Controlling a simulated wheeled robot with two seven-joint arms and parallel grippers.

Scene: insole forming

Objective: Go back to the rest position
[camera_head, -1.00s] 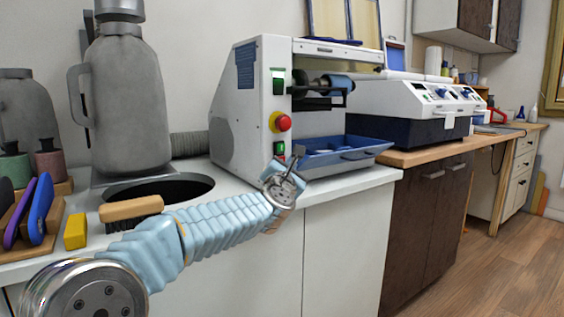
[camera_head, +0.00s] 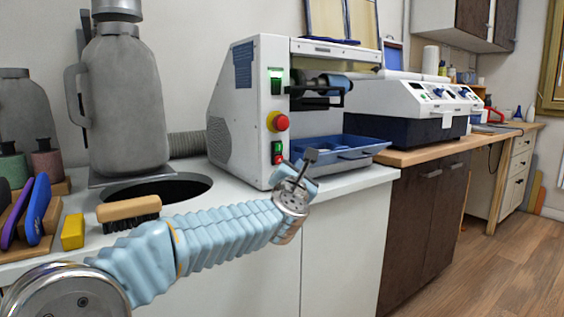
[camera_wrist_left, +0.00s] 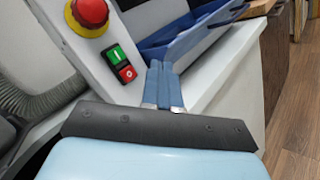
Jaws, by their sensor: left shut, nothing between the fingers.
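My left gripper (camera_head: 304,168) is shut and empty, at the end of my pale blue sleeved arm. It is in front of the white machine (camera_head: 235,110), near the counter's front edge. In the left wrist view its two blue fingers (camera_wrist_left: 162,82) lie together with nothing between them. Beyond them are the machine's green and red switches (camera_wrist_left: 121,63) and red emergency knob (camera_wrist_left: 90,14). My right gripper does not show in either view.
A blue tray (camera_head: 340,148) sticks out of the machine. A brush (camera_head: 130,210), a yellow block (camera_head: 73,231) and several insoles lie at the left by a round hole (camera_head: 180,187). A grey canister (camera_head: 125,100) stands behind. The floor at the right is clear.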

